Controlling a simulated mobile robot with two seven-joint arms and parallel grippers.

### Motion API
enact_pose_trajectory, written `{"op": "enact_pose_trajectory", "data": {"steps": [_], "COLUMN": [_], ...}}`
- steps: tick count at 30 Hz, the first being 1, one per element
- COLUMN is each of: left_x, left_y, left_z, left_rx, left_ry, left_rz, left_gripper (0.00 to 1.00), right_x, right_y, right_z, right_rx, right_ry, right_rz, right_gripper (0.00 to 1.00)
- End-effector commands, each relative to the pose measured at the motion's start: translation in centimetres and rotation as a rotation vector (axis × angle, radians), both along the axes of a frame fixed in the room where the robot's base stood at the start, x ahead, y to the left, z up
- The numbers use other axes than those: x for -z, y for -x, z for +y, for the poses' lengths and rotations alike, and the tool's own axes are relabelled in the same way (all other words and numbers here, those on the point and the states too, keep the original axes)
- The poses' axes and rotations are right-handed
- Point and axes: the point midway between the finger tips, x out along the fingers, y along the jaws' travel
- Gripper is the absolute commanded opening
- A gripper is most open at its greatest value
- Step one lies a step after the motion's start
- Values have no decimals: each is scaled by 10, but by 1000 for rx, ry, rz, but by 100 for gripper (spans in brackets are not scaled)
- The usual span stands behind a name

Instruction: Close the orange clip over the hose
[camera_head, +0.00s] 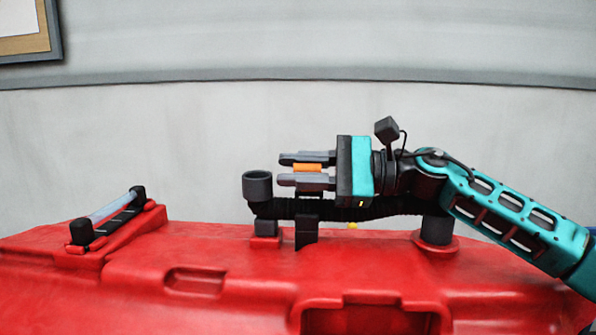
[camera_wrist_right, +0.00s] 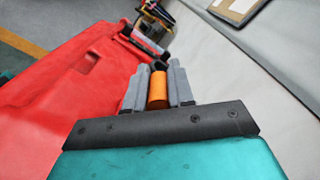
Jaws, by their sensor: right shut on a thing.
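My right gripper (camera_head: 306,169) comes in from the right, its fingers pointing left above the red tank top. It is shut on the orange clip (camera_head: 308,167), which sits between the two fingers. In the right wrist view the orange clip (camera_wrist_right: 158,90) also shows between the grey fingers (camera_wrist_right: 158,84). The black ribbed hose (camera_head: 360,208) runs just below the gripper, from a dark upright cup-shaped end (camera_head: 257,186) to a dark fitting on the right. A dark bracket (camera_head: 306,230) stands under the fingers at the hose. Whether the clip touches the hose is hidden. My left gripper is not in view.
The red tank (camera_head: 120,290) fills the foreground, with recesses in its top. A clear tube in a black holder (camera_head: 108,215) lies at the left. A small yellow part (camera_head: 352,226) shows under the hose. A grey wall (camera_head: 150,140) stands behind; the space above the tank's left is free.

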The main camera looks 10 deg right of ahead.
Motion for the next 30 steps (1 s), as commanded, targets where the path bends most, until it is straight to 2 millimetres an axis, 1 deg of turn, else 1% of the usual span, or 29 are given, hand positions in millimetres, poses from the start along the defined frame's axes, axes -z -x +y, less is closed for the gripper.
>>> {"op": "enact_pose_trajectory", "data": {"steps": [1, 9, 20, 23, 26, 29, 30], "left_x": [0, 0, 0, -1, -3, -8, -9], "left_y": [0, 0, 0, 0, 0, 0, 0], "left_z": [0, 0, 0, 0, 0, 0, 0], "left_rx": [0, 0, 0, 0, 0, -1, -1], "left_ry": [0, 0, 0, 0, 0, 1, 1], "left_rz": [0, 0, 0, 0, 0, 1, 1], "left_gripper": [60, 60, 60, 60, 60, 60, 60], "right_x": [0, 0, 0, -5, -17, -38, -47], "right_y": [0, 0, 0, 0, 0, 0, 0], "right_z": [0, 0, 0, 0, 0, 0, 1], "right_rx": [1, 0, 0, -1, 0, -2, -1], "right_ry": [0, 0, 0, -1, -1, -2, -1], "right_rz": [1, 1, 0, 0, -3, -4, -6], "right_gripper": [24, 48, 48, 48, 48, 48, 48]}}
